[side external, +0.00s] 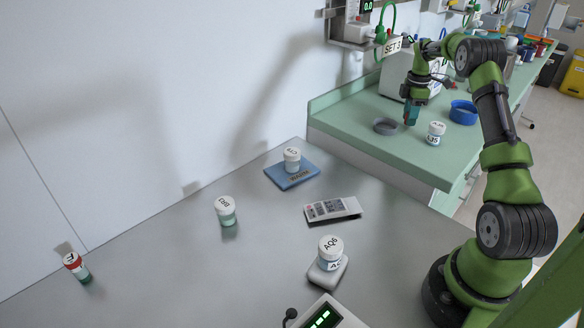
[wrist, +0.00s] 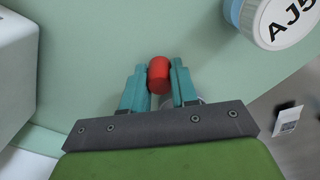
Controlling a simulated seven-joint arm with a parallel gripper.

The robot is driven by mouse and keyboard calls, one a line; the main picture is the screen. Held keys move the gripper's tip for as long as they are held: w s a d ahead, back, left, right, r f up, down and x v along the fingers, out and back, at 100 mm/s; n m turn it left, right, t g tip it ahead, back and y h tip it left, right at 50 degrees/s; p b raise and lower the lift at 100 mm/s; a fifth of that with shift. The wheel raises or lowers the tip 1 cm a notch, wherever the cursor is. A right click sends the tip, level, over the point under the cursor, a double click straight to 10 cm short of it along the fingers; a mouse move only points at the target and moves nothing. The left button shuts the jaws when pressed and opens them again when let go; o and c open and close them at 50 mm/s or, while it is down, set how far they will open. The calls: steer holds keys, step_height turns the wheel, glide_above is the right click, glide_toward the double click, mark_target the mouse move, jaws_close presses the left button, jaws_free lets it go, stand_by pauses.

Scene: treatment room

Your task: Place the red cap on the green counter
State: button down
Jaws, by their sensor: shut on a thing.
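The red cap (wrist: 159,75) shows in the wrist view between the two teal fingertips of my gripper (wrist: 158,84). The fingers are shut on it. The red cap cannot be made out in the side view. The pale green counter top (wrist: 95,60) lies beneath the cap in the wrist view. I cannot tell whether the cap touches the counter.
The jar marked AJ5 (side external: 436,134) stands right of my gripper; its lid (wrist: 282,18) shows close by. A white device (side external: 398,75) stands behind. Several jars stand on the grey table (side external: 170,285).

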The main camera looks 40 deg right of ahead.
steer(key=shift+f, duration=0.4)
steer(key=shift+f, duration=0.15)
steer(key=c, duration=0.9)
jaws_free()
steer(key=shift+o, duration=0.2)
